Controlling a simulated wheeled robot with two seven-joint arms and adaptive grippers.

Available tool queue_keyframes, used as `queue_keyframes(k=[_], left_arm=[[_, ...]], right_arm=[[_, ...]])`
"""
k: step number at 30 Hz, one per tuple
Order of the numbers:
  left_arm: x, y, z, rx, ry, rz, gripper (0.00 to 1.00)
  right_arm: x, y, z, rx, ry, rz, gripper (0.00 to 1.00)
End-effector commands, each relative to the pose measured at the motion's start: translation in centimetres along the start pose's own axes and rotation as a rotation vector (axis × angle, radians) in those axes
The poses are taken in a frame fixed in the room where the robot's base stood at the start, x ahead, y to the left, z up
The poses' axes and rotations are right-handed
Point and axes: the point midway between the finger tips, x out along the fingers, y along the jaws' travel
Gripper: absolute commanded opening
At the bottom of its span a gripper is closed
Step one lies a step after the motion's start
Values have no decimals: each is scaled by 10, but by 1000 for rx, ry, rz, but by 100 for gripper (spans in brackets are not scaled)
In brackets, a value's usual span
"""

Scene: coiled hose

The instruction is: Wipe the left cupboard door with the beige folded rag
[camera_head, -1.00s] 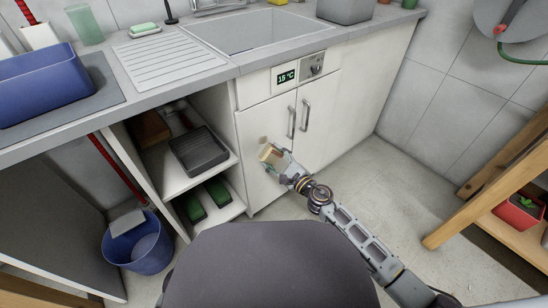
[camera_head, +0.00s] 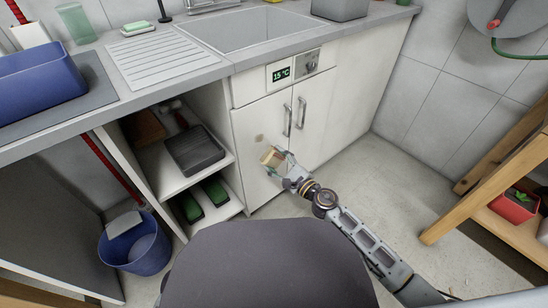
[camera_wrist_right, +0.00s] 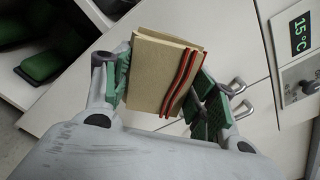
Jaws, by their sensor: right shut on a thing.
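The beige folded rag (camera_head: 272,157) is at the lower part of the left cupboard door (camera_head: 262,112). In the right wrist view the rag (camera_wrist_right: 158,75) shows red stripes along one side. My right gripper (camera_head: 279,162) is shut on it, with green finger pads on both sides in the right wrist view (camera_wrist_right: 160,92). Whether the rag touches the door, I cannot tell. A faint brownish smudge (camera_head: 259,138) shows on the door just above the rag. My left gripper is not in view.
Two vertical handles (camera_head: 287,121) stand out from the doors, close to the right gripper. An open shelf with a dark tray (camera_head: 194,150) lies to the left. A blue bucket (camera_head: 136,245) stands on the floor. A wooden rack (camera_head: 480,185) is at right; floor between is clear.

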Motion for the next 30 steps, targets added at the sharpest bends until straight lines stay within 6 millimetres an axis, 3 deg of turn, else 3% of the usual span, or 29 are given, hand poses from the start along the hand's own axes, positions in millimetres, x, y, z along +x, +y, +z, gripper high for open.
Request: queue_keyframes(k=[16,30], left_arm=[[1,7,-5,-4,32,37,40],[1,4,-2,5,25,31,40]], right_arm=[[1,0,0,0,-1,0,38],[35,0,0,0,-2,0,38]])
